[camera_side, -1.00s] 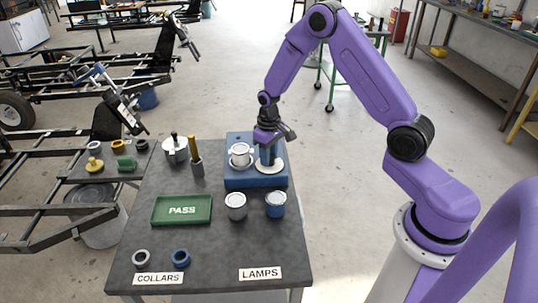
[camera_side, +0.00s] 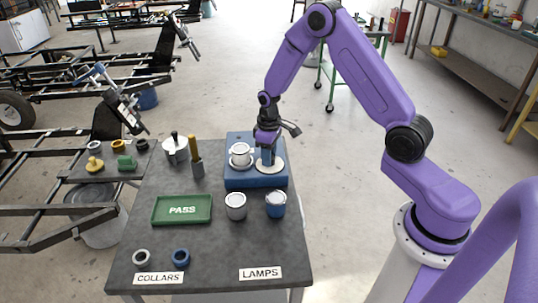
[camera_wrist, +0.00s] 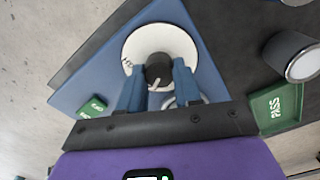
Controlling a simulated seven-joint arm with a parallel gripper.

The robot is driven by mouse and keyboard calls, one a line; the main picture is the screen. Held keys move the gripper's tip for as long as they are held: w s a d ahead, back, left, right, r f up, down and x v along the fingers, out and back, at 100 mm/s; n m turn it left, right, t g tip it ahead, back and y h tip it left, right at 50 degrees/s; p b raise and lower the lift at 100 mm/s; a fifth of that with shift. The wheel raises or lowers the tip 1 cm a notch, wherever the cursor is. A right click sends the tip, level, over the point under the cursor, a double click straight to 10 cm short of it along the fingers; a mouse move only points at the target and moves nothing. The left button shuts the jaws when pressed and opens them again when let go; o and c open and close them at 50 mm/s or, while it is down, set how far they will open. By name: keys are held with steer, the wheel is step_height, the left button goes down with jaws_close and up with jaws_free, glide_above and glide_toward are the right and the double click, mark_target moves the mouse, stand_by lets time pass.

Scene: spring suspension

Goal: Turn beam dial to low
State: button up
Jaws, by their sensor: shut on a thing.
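The blue box (camera_side: 240,181) stands at the back of the dark table, with a round white plate (camera_side: 272,169) on its right half. In the wrist view the white dial plate (camera_wrist: 138,46) has small dark marks on its left edge and a dark round knob (camera_wrist: 158,67) with a pale pointer line in the middle. My gripper (camera_side: 267,160) points down over the plate. In the wrist view its blue fingers (camera_wrist: 158,76) are shut on the knob, one on each side. The marks are too small to read. In the side view my fingers hide the knob.
A white-lidded cylinder (camera_side: 240,153) stands on the box's left half, close to my gripper. A grey lamp (camera_side: 236,207) and a blue lamp (camera_side: 275,205) stand in front. The green PASS tray (camera_side: 158,221) and two collars (camera_side: 142,257) lie left. The table's front middle is clear.

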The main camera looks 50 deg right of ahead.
steer(key=o, duration=1)
steer(key=shift+o, duration=0.2)
step_height(320, 180, up, 18)
steer(key=shift+f, duration=0.25)
steer(key=s+a+r+n, duration=0.1)
steer(key=s+a+n, duration=0.1)
steer(key=s+a, duration=0.35)
steer(key=s+a+n, duration=0.2)
steer(key=s+a, duration=0.1)
steer(key=s, duration=0.6)
steer(key=s+a+r+n, duration=0.15)
steer(key=s+a, duration=0.25)
steer(key=s, duration=0.4)
steer(key=s+d+f+n, duration=0.1)
steer(key=s+n, duration=0.2)
steer(key=s, duration=0.7)
steer(key=shift+d+f, duration=0.3)
